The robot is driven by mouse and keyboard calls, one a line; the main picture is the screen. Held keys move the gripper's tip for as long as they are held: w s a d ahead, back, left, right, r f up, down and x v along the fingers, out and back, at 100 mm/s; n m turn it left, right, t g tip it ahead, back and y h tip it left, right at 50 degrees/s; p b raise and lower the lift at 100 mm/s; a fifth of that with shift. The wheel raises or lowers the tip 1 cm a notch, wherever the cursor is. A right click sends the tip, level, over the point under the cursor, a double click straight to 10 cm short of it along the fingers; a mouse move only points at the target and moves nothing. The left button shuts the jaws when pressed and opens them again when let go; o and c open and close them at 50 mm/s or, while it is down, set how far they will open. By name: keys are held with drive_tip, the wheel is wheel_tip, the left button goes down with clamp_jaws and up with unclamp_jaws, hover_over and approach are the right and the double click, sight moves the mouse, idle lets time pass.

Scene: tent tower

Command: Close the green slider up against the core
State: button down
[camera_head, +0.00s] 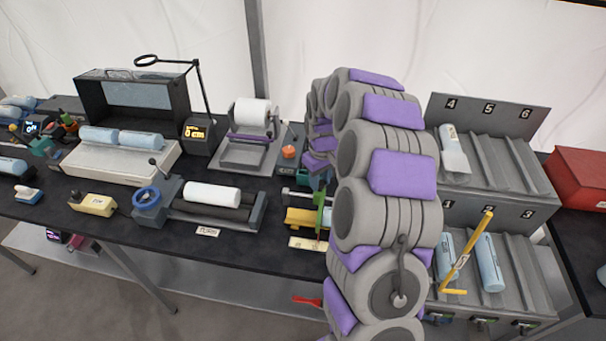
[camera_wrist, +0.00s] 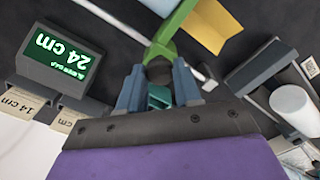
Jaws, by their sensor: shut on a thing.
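The green slider (camera_head: 320,208) is an upright green plate beside a yellow block (camera_head: 299,217), just left of my arm. In the wrist view the green slider (camera_wrist: 174,30) is at the top middle and carries a dark knob (camera_wrist: 158,72). My gripper (camera_wrist: 159,86) is shut on that knob with one blue-grey finger on each side. A display (camera_wrist: 62,52) reads 24 cm, upside down. I cannot tell for sure which piece is the core; a yellow piece (camera_wrist: 215,26) lies beside the slider in the wrist view.
A white cylinder (camera_head: 213,194) rests on a roller stand at left, with a white roll (camera_head: 252,112) behind it. A numbered rack (camera_head: 487,165) holding light cylinders stands right of my arm. A yellow bar (camera_head: 467,255) leans there. The tabletop's front edge is close.

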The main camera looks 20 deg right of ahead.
drive_tip(key=shift+s+d+r, duration=0.1)
drive_tip(key=shift+s+d, duration=0.25)
drive_tip(key=shift+d, duration=0.25)
drive_tip(key=shift+s+d, duration=0.3)
drive_tip(key=shift+d, duration=0.3)
drive_tip(key=shift+a, duration=0.2)
drive_tip(key=c, duration=1.2)
unclamp_jaws()
drive_tip(key=o, duration=0.4)
drive_tip(key=shift+d, duration=0.25)
drive_tip(key=shift+a, duration=0.1)
